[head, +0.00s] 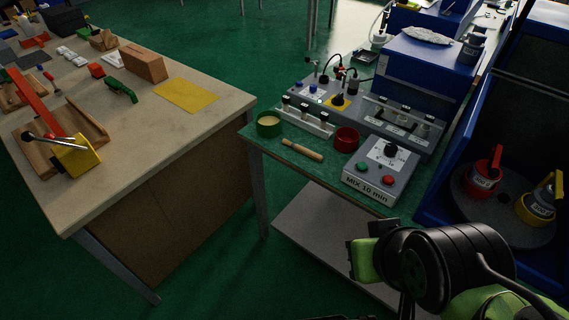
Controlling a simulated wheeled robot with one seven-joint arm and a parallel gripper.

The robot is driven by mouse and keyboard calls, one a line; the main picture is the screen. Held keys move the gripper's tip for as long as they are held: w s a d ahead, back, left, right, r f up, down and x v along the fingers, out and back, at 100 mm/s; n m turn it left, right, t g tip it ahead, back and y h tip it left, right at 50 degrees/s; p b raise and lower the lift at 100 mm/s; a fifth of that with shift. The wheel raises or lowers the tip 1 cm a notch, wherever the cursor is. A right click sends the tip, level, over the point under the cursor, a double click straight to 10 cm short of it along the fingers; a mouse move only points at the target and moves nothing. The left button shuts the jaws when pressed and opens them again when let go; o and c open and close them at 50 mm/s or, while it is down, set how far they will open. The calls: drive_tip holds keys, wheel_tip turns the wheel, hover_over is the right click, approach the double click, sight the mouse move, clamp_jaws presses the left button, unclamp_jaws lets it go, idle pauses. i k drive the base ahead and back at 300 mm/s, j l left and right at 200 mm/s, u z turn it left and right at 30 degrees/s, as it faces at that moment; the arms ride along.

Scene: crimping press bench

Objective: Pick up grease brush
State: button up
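A short tan wooden-handled tool (304,151), which looks like the grease brush, lies flat on the green top of the middle bench (268,150). It lies at a slant, its narrow end toward the upper left. It is between a green round pot with pale contents (269,125) and a grey control box. Nothing touches it that I can see. My black and green arm fills the lower right, below and to the right of the bench. I cannot make out the gripper's fingers in the head view.
A grey box marked "MIX 10 min" (381,172), a red pot (346,138) and a rack of small bottles (305,118) stand close around the tool. A wooden workbench (150,150) is on the left. A blue cabinet with red and yellow cans is on the right.

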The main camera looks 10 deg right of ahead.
sight(299, 148)
drive_tip(key=z, duration=1.35)
drive_tip(key=u, duration=1.4)
drive_tip(key=i+j, duration=0.3)
drive_tip(key=i, duration=0.15)
drive_tip(key=i+j, duration=0.3)
drive_tip(key=i, duration=0.15)
drive_tip(key=i+j+u, duration=0.1)
drive_tip(key=i+j, duration=0.2)
drive_tip(key=i, duration=0.15)
